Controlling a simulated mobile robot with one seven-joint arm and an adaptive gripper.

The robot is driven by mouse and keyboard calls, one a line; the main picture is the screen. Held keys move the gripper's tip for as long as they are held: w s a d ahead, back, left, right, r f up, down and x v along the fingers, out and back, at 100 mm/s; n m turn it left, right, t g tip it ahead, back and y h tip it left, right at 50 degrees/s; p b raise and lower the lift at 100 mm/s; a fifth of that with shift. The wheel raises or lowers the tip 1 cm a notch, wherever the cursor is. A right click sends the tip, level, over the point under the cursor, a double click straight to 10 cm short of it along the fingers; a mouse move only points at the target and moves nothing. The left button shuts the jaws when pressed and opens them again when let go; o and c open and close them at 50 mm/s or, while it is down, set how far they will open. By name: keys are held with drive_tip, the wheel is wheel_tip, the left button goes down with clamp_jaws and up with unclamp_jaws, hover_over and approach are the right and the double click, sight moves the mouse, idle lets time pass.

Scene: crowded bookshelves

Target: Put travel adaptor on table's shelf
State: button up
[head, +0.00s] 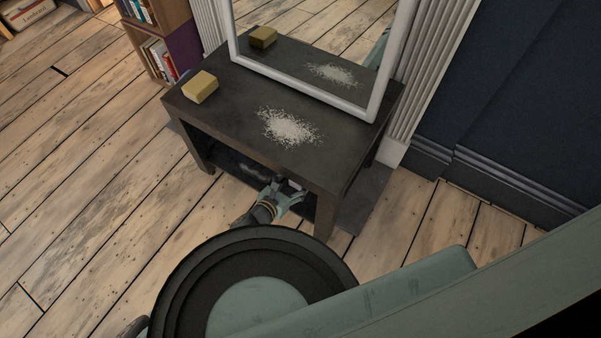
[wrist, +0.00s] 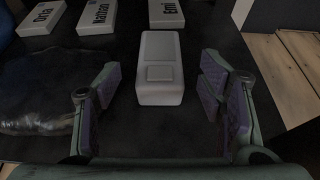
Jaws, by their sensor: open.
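A pale grey, block-shaped travel adaptor (wrist: 160,72) with a raised square on its face lies on the table's dark lower shelf (wrist: 125,128). My gripper (wrist: 163,80) is open, with one finger on each side of the adaptor and a visible gap on both sides. In the head view my gripper (head: 288,194) reaches under the top of the dark table (head: 222,113), at the front opening of its shelf. A small pale patch by the fingers there may be the adaptor. Most of the shelf is hidden under the tabletop.
Three white labelled boxes (wrist: 97,17) lie behind the adaptor, and a dark glossy item (wrist: 38,97) lies to its left. A yellow block (head: 200,87), white scattered bits (head: 288,127) and a white-framed mirror (head: 300,84) are on the tabletop. A table leg (head: 326,214) stands right of my gripper.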

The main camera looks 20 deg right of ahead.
drive_tip(key=v, duration=0.5)
drive_tip(key=shift+s+a+r, duration=0.1)
drive_tip(key=shift+s+a, duration=0.15)
